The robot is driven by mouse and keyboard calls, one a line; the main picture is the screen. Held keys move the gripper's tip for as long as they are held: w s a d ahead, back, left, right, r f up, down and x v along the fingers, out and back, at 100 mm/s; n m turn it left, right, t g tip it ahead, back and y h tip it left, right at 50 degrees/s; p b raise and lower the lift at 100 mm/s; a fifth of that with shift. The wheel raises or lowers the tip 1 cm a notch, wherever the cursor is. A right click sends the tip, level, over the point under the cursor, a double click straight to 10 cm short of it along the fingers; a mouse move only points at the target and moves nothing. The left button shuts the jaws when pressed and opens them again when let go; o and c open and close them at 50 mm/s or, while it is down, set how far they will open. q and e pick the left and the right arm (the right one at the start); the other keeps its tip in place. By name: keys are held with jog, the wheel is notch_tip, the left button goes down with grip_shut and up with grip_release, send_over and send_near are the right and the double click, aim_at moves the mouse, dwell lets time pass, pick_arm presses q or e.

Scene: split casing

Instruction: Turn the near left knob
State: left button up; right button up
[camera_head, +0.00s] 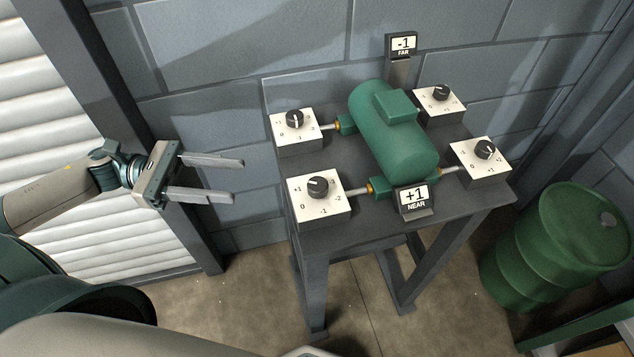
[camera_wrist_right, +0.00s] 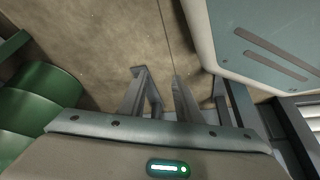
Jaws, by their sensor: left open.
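The near left knob (camera_head: 318,186) is a black knob on a white dial box (camera_head: 320,208) marked with numbers, at the table's near left corner. Its pointer direction is too small to read surely. A sign (camera_head: 414,198) reading "+1 NEAR" stands at the table's near edge. My left gripper (camera_head: 238,180) is open and empty, left of the near left box, its fingers pointing at the box and apart from it. My right gripper is not seen in the head view. The right wrist view shows part of its body (camera_wrist_right: 155,132), but its jaw opening is unclear.
A green casing (camera_head: 395,140) lies between several dial boxes on the dark table (camera_head: 350,238). The far left knob (camera_head: 294,118) sits behind the near one. A "-1 FAR" sign (camera_head: 403,44) stands at the back. A green barrel (camera_head: 560,245) is at right.

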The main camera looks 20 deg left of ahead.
pick_arm(q)
jog(key=shift+d, duration=0.15)
jog(key=p, duration=0.4)
send_near(318, 184)
jog(key=x, duration=0.7)
jog(key=shift+w+d+f, duration=0.1)
jog(key=shift+f, duration=0.2)
pick_arm(e)
jog(key=w+a+r+t+y, duration=0.1)
jog(key=w+a+r+t, duration=0.1)
jog(key=a+r+t, duration=0.1)
pick_arm(q)
jog(key=shift+p+x, duration=0.35)
jog(key=shift+x, duration=0.5)
jog(key=shift+w+d+f, duration=0.1)
jog(key=shift+d+f, duration=0.1)
jog(key=shift+d, duration=0.35)
pick_arm(e)
jog(key=shift+g, duration=0.8)
jog(key=shift+s+d+f, duration=0.2)
jog(key=shift+s+f, duration=0.05)
jog(key=shift+s, duration=0.35)
jog(key=shift+s+d+f, duration=0.2)
jog(key=shift+s+f, duration=0.1)
jog(key=shift+s, duration=0.3)
jog(key=shift+s+d+f, duration=0.2)
jog(key=shift+s+f, duration=0.05)
jog(key=shift+s, duration=0.35)
pick_arm(q)
jog(key=c, duration=1)
